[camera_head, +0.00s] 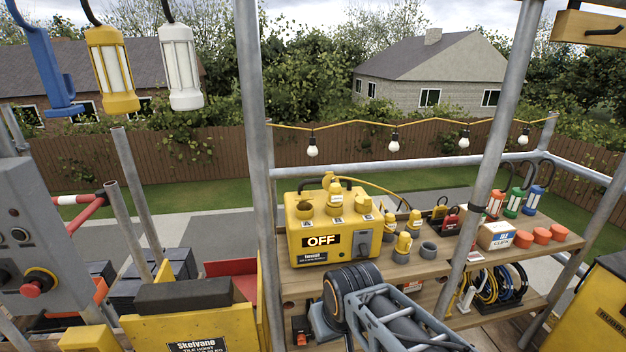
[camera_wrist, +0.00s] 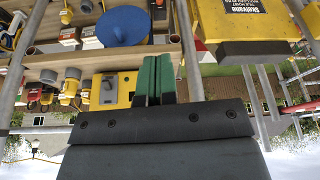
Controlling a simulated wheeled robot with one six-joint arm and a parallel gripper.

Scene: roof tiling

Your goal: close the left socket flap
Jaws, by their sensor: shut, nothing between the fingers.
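The yellow power box (camera_head: 310,244), marked OFF, stands on the wooden bench, with sockets along its top. The left socket (camera_head: 304,211) is a yellow ring with a dark inside that looks uncovered; its flap is too small to make out clearly. A yellow plug (camera_head: 335,194) stands at the middle socket. My gripper (camera_wrist: 153,78) shows in the wrist view with its green fingers shut together and empty. The yellow box there (camera_wrist: 122,90) lies just left of the fingers, apparently beyond them; I see no contact. The gripper cannot be made out in the head view.
Grey scaffold poles (camera_head: 257,150) stand left and right of the box. Yellow plugs and grey rings (camera_head: 401,254) crowd the bench (camera_head: 440,268) right of it. A cable (camera_head: 383,188) arches behind. Lamps (camera_head: 181,70) hang at upper left.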

